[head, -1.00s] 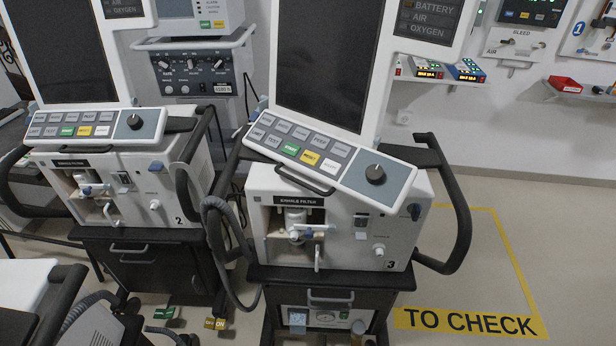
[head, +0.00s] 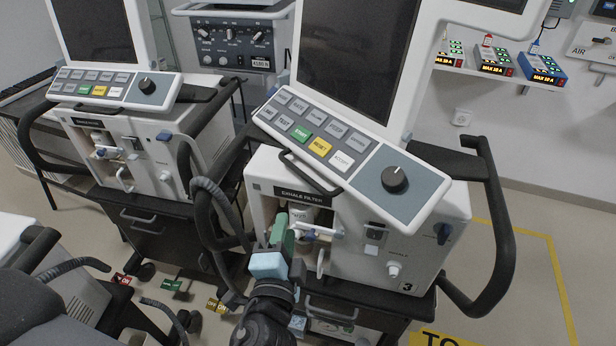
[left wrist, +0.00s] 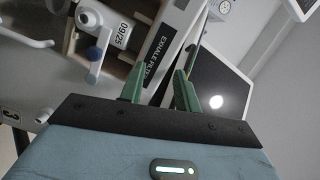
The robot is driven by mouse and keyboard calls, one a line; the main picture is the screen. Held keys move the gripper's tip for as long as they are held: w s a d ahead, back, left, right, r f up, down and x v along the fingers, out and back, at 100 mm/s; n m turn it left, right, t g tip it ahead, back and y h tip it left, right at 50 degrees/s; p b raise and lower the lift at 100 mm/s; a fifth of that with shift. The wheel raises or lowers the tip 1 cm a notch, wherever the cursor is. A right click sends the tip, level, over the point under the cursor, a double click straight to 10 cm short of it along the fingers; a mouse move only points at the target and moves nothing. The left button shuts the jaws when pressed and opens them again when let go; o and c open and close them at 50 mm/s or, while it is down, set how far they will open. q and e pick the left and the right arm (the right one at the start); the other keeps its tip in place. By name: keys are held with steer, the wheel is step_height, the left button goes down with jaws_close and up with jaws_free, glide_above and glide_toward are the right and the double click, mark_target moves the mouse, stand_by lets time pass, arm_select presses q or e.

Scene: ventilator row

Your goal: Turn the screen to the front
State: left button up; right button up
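The dark screen (head: 352,58) of the ventilator marked 3 stands in a white frame. Its grey key panel (head: 345,150), with a black grip below it, slants more steeply than the front of the body underneath, so the head looks turned sideways. My left gripper (head: 284,226), with green fingers and a pale blue body, is in front of the exhale filter bay, below the panel's left part. In the left wrist view its fingers (left wrist: 161,76) are apart, near the exhale filter label (left wrist: 163,52). I see nothing held between them. The screen also shows there (left wrist: 222,88). My right gripper is not in view.
A second ventilator (head: 130,165) stands to the left. A black side handle (head: 497,230) and a looped grey hose (head: 212,200) flank ventilator 3. Small devices sit on a wall shelf (head: 480,72). A yellow floor outline (head: 555,265) encloses free floor at right.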

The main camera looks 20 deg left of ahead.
arm_select(q)
steer(key=m+t, duration=0.2)
glide_toward(305, 175)
steer(key=w, duration=0.2)
steer(key=p+x, duration=0.1)
steer(key=x, duration=0.5)
steer(key=shift+w+a, duration=0.25)
steer(key=shift+w, duration=0.05)
steer(key=shift+w+a, duration=0.1)
steer(key=shift+w, duration=0.6)
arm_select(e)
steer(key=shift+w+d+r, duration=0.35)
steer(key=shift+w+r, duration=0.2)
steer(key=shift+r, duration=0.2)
arm_select(q)
steer(key=shift+c, duration=0.2)
jaws_close()
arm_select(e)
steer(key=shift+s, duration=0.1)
arm_select(q)
steer(key=shift+f, duration=0.1)
